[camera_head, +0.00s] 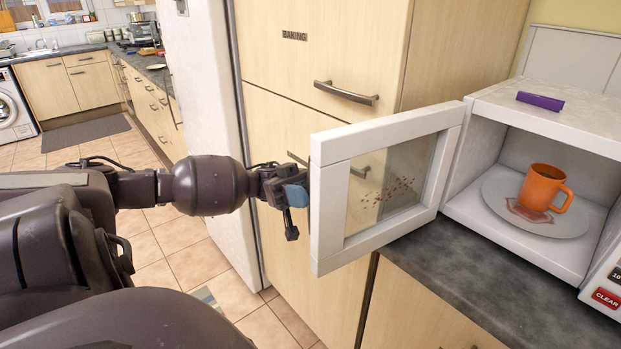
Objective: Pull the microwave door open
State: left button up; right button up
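The white microwave (480,163) stands on the dark counter at the right, with its cavity in view. Its door (330,220) is swung wide open to the left, and I see the cabinet through its window, which has reddish specks. My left gripper (290,196) is beside the door's free edge, at about mid height. A blue pad and dark finger parts show; whether they touch the door or are open or shut is unclear. My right gripper is not in view.
An orange mug (541,187) stands on the turntable plate (566,224) inside the microwave, with a reddish spill around it. A purple box (540,101) lies on top. The counter (425,262) before the microwave is clear. Tall wooden cabinets (290,75) stand behind the door.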

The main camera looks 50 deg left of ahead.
pick_arm(q)
jog(key=b+v, duration=0.2)
jog(key=v, duration=0.8)
jog(key=shift+a, duration=0.4)
jog(key=shift+f, duration=0.15)
jog(key=d+f+n+t+y, duration=0.6)
jog(key=d+f+n+t, duration=0.1)
jog(key=f+t, duration=0.25)
jog(key=d+f+n+t+y, duration=0.6)
jog(key=d+f+t, duration=0.1)
jog(key=f+t, duration=0.25)
jog(key=s+d+f+n+g+y+p, duration=0.1)
jog(key=s+d+f+n+g+y, duration=0.3)
jog(key=s+d+f+g+y, duration=0.2)
jog(key=s+d+f+y, duration=0.2)
jog(key=s+f+y, duration=0.2)
jog(key=s+f, duration=0.1)
jog(key=shift+s+f+g+y, duration=0.3)
jog(key=shift+s+g, duration=0.1)
jog(key=shift+s, duration=0.1)
